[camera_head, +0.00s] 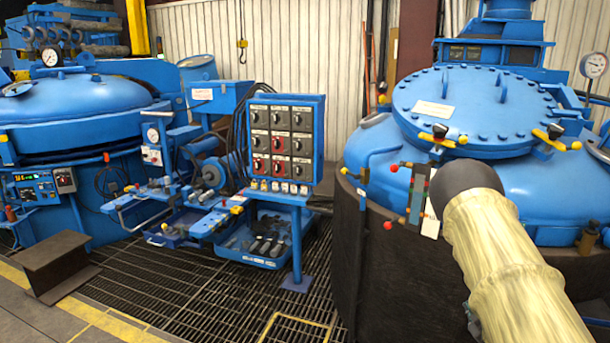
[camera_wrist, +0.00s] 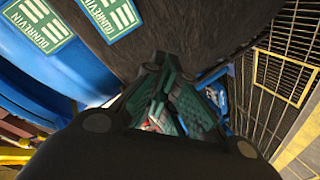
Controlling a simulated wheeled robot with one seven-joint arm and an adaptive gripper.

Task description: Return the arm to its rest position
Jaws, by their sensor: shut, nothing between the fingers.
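My arm (camera_head: 505,265) reaches up from the lower right in the head view. It wears a pale, wrinkled sleeve and ends in a dark rounded part (camera_head: 465,185) in front of the blue furnace (camera_head: 375,155) on the right. I cannot make out my gripper's fingers clearly there. In the wrist view, my gripper (camera_wrist: 168,68) shows dark fingers with green pads, close together and empty. Beyond the fingertips is a dark, rough curved wall (camera_wrist: 135,45).
A blue switch panel (camera_head: 285,140) stands on a post left of the arm, above a blue tray (camera_head: 240,254). Another blue furnace (camera_head: 75,100) is at far left. A steel beam (camera_head: 55,263) lies near the grated floor (camera_head: 185,300). Green-and-white labels (camera_wrist: 105,15) show in the wrist view.

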